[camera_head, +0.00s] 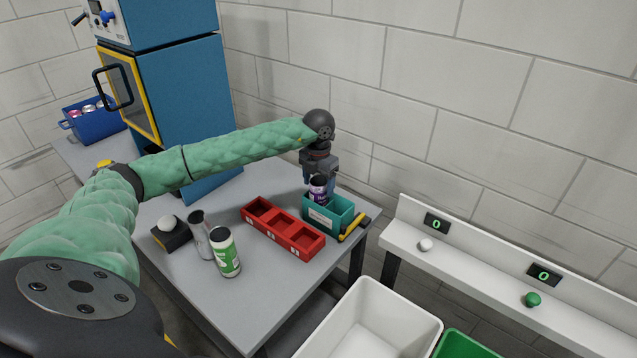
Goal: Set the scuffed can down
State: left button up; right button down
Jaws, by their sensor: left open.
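A purple and white can (318,190) stands upright at the left end of the small teal bin (335,216), its lower part hidden by the bin wall. Scuffs on it are too small to make out. My left gripper (319,180) points down right above the can, with its open fingers around or beside the can's top; I cannot tell whether they touch it. My right gripper is not in view.
A red tray (283,228) with compartments lies beside the teal bin. A white bin (372,318) is in front. The table's front is clear.

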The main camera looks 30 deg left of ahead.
pick_arm(q)
notch_tip(320, 180, up, 12)
jog(key=p, duration=0.2)
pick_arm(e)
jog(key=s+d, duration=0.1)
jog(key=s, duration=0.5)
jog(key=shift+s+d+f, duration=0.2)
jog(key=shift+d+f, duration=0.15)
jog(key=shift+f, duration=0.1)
pick_arm(q)
jog(key=shift+r, duration=0.1)
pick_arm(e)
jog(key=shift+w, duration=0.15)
